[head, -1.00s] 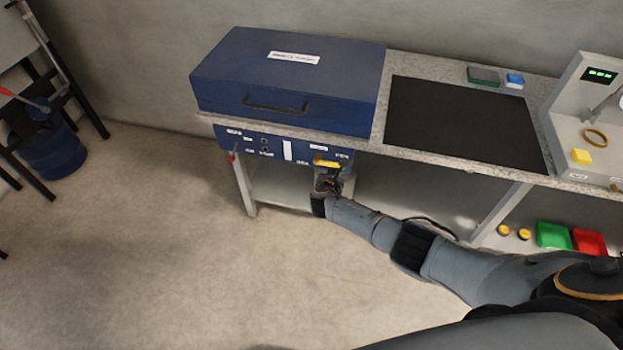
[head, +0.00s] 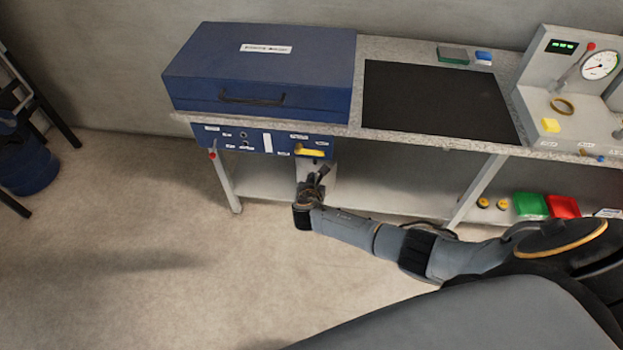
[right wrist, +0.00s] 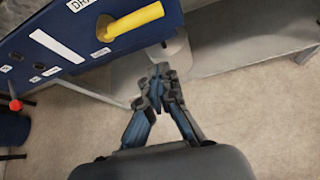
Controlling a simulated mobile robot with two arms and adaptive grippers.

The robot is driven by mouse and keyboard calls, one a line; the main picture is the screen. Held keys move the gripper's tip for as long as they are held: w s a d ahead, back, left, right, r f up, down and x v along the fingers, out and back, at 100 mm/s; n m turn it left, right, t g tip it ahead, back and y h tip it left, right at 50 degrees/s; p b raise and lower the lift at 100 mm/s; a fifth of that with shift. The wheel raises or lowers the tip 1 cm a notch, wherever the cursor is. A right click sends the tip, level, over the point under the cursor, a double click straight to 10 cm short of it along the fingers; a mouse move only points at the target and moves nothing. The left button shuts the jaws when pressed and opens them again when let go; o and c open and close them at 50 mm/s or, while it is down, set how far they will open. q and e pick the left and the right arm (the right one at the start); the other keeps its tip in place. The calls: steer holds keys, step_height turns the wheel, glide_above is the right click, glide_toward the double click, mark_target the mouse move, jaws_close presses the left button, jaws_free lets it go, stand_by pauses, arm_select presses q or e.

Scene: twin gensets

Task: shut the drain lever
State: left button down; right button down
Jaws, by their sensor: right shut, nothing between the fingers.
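The yellow drain lever (head: 310,151) is on the blue front panel (head: 266,140) under the bench top. It lies nearly sideways along the panel in the head view. In the right wrist view the yellow lever (right wrist: 135,21) is close, beside a partly cut-off label starting "DRA". My right gripper (head: 320,170) is below the lever and apart from it. In the right wrist view its fingers (right wrist: 158,73) are together and empty, with a gap to the lever. My left gripper is in neither view.
A blue case (head: 262,65) stands on the bench above the panel. A red-tipped lever (head: 212,154) is at the panel's left end. A bench leg (head: 226,187) stands below it. Green (head: 530,205) and red (head: 563,206) trays are on the lower shelf. Floor in front is clear.

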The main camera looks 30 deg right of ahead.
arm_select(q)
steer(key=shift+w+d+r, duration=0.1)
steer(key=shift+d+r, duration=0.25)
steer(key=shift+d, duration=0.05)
arm_select(e)
steer(key=v, duration=0.3)
steer(key=shift+a, duration=0.15)
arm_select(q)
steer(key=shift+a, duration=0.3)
arm_select(e)
steer(key=shift+w, duration=0.1)
